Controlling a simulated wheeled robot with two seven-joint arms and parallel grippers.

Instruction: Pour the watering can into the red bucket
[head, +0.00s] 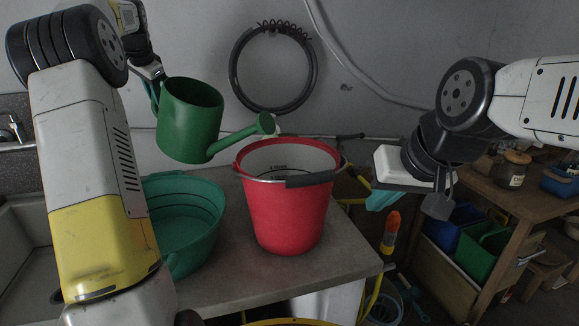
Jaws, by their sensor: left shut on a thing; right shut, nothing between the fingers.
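The green watering can (190,122) is held in the air above the counter, left of the red bucket (288,212). My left gripper (152,82) is shut on the can at its upper left side. No water is seen flowing. The red bucket stands upright with its handle lying at the front rim; its floor is hidden. My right gripper (438,205) is shut and empty, right of the bucket and apart from it.
A green basin (182,222) stands on the grey counter (235,278) left of the bucket, partly behind my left arm. A sink (25,235) is at far left. A coiled hose (273,68) hangs on the wall. A wooden bench (500,196) with a jar (513,168) is at right.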

